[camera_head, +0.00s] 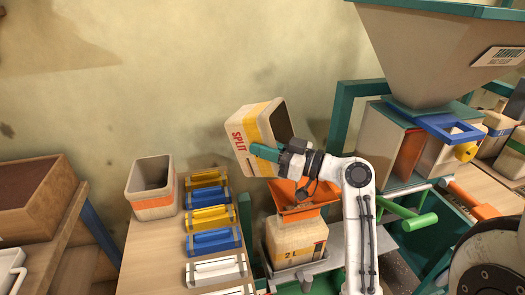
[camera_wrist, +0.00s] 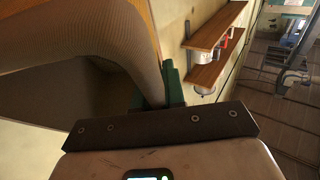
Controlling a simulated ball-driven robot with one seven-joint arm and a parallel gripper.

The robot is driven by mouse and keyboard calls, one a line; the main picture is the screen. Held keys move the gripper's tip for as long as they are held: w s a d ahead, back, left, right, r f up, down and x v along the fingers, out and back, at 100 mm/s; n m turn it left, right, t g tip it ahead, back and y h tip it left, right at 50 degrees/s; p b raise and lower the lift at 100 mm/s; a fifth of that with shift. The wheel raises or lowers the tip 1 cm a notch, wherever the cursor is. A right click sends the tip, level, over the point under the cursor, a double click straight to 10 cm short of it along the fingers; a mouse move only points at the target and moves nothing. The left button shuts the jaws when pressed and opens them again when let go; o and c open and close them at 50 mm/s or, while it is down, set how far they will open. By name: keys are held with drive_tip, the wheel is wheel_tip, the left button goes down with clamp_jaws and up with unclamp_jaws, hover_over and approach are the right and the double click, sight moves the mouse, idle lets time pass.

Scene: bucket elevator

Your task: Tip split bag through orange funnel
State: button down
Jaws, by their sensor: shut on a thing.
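The split bag (camera_head: 252,136) is a beige, open-topped, box-like bag with a yellow band and red SPLIT lettering. It is tilted, its dark mouth facing up and to the right, above and left of the orange funnel (camera_head: 305,196). My gripper (camera_head: 266,153) is shut on the bag at its near wall. In the wrist view the bag (camera_wrist: 150,50) fills the upper left, with the green fingers (camera_wrist: 172,88) against its edge. The funnel sits over a beige bag marked 21 (camera_head: 293,243) on a metal tray. The split bag's contents are hidden.
An open beige bin (camera_head: 152,188) with an orange band stands at left on the wooden bench. Beside it is a column of blue, yellow and white clips (camera_head: 212,217). A large hopper (camera_head: 432,50) with a green frame stands close at right. Shelves (camera_wrist: 217,45) show in the wrist view.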

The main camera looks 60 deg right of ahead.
drive_tip(key=shift+s+d+r+t+b, duration=0.15)
drive_tip(key=shift+s+t+b, duration=0.3)
drive_tip(key=shift+b, duration=0.9)
drive_tip(key=shift+s+a+r+t+b, duration=0.1)
drive_tip(key=shift+s+r+t+b, duration=0.35)
drive_tip(key=shift+b, duration=0.85)
drive_tip(key=shift+s+d+r+t+b, duration=0.1)
drive_tip(key=shift+s+t+b, duration=0.1)
drive_tip(key=shift+t+b, duration=0.85)
drive_tip(key=shift+s+r+t+b, duration=0.15)
drive_tip(key=shift+s+t+b, duration=0.45)
drive_tip(key=shift+b, duration=1.65)
drive_tip(key=shift+s+r+t+b, duration=0.15)
drive_tip(key=shift+s+t+b, duration=0.45)
drive_tip(key=shift+b, duration=1.6)
